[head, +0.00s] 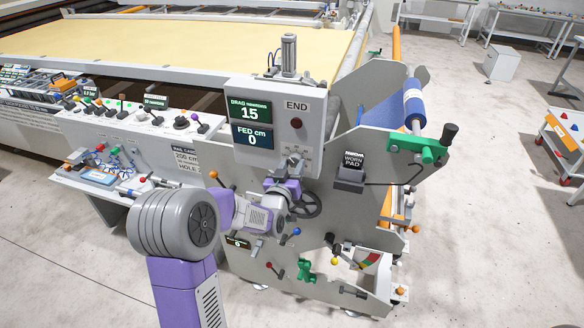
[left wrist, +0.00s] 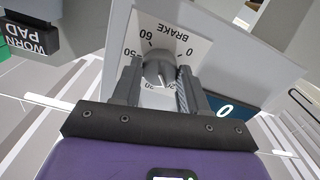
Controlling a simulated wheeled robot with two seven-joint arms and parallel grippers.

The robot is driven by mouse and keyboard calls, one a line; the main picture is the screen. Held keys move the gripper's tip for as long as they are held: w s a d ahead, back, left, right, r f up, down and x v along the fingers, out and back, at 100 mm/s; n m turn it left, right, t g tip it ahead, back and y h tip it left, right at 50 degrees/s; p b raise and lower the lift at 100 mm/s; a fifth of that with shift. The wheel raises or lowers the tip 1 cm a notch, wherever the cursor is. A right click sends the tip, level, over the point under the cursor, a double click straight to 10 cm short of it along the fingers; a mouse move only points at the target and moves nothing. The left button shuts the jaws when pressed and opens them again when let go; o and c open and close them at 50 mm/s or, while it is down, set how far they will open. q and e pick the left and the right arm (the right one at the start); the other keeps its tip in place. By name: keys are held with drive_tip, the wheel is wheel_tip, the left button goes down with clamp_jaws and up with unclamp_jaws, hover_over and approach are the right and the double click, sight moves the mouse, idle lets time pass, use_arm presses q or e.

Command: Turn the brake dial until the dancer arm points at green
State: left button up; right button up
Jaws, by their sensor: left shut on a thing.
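The grey brake dial (left wrist: 158,72) sits on a white plate marked BRAKE with a number scale, in the left wrist view. My left gripper (left wrist: 160,68) has one finger on each side of the dial and is shut on it. In the head view my left gripper (head: 294,165) reaches the lower edge of the grey panel and mostly hides the dial. The panel's display (head: 250,112) reads drag 15 newtons and fed 0 cm. A coloured sector with red and green (head: 369,260) shows low on the machine's side plate; which way the dancer arm points is too small to tell.
A black handwheel (head: 307,204) is just below my left gripper. A WORN PAD box (head: 350,175) and a green bracket with a crank (head: 420,148) stand to the right. A lever console (head: 135,122) lies left.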

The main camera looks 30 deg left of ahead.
use_arm(q)
drive_tip(key=shift+f+m+b, duration=0.1)
drive_tip(key=shift+m+b, duration=1.3)
drive_tip(key=shift+b, duration=0.1)
drive_tip(key=shift+m+b, duration=0.65)
drive_tip(key=shift+m, duration=0.35)
drive_tip(key=shift+m+b, duration=0.35)
drive_tip(key=shift+m, duration=0.55)
drive_tip(key=o, duration=1.1)
drive_tip(key=shift+c, duration=0.2)
drive_tip(key=v, duration=0.7)
drive_tip(key=shift+s, duration=0.3)
